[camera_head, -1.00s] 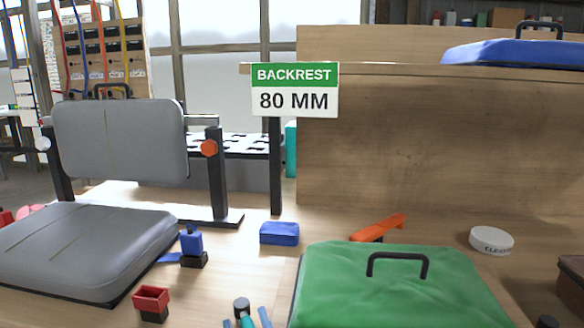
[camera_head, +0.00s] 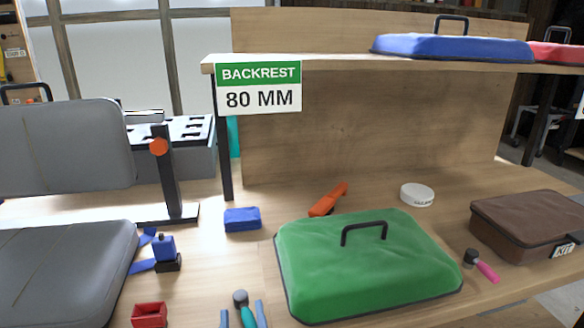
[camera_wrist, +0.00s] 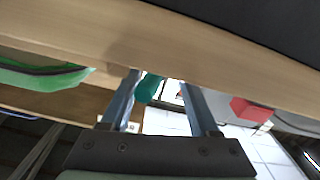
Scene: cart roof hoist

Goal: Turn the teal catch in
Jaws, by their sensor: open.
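A teal upright piece (camera_head: 234,137) shows in the head view behind the sign post, partly hidden. I cannot tell whether it is the teal catch.
A grey seat pad (camera_head: 65,270) and backrest (camera_head: 65,145) stand left. A green cushion (camera_head: 370,265), red bin (camera_head: 149,315), blue block (camera_head: 242,219), orange tool (camera_head: 328,200), white puck (camera_head: 417,195) and brown case (camera_head: 525,220) occupy the bench. A shelf (camera_head: 340,62) crosses above.

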